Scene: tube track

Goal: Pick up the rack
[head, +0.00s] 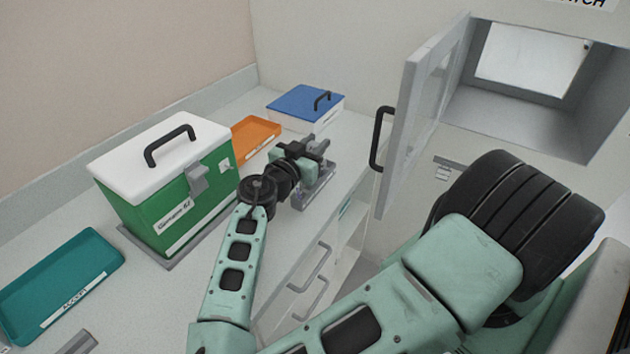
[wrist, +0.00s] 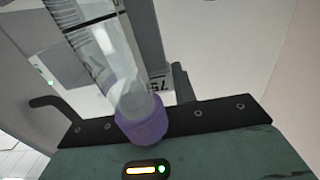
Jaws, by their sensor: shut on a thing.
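The rack (head: 318,193) is a small grey, partly clear frame near the counter's front edge, below and beside my gripper (head: 308,156). My gripper is shut on the rack, with its jaws partly covering it. I cannot tell whether the rack touches the counter. In the wrist view, a clear tube with a purple cap (wrist: 142,122) stands close in front of the green gripper body. Grey rack parts show behind the tube, with a partly hidden label. The exact jaw contact is hidden.
A green box (head: 175,200) with a white lid stands left of my arm. An orange tray (head: 252,138) and a blue-lidded box (head: 305,105) lie behind. A teal tray (head: 62,283) is front left. An open hatch door (head: 425,115) stands right of the rack, before the hatch (head: 520,115).

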